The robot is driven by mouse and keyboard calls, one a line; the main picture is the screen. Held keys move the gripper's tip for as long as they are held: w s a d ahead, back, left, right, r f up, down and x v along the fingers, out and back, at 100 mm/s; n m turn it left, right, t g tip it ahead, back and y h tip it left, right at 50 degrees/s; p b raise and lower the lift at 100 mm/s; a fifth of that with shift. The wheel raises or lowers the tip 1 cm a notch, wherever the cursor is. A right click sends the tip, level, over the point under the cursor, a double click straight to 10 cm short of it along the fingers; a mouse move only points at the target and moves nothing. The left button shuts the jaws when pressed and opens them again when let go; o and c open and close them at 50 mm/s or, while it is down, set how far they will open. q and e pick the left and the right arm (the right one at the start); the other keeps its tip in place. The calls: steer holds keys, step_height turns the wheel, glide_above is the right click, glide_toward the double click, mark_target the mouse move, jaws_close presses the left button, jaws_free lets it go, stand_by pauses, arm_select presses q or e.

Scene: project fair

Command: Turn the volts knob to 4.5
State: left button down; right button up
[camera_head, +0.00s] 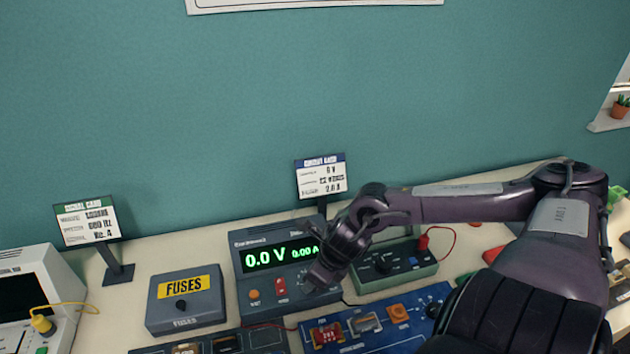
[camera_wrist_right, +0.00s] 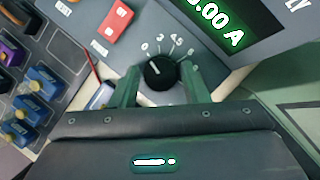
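The volts knob (camera_wrist_right: 160,73) is a round black knob on the grey power supply (camera_head: 240,291), with a dial marked 0 to 6 around it. Its white pointer mark leans toward the 0 side. The green display (camera_head: 281,257) reads 0.0 V and 0.00 A. My right gripper (camera_head: 312,284) is at the supply's right front. In the right wrist view its two fingers (camera_wrist_right: 160,80) stand on either side of the knob, with a small gap at each side. In the head view the gripper hides the knob. My left gripper is not in view.
A red switch (camera_wrist_right: 116,22) is beside the dial. A FUSES box (camera_head: 185,300) stands left of the supply, and a green-grey box (camera_head: 395,268) with a red plug is to its right. Blue component boards (camera_head: 375,325) lie in front. A card stand (camera_head: 320,178) rises behind.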

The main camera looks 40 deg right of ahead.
steer(key=c, duration=0.6)
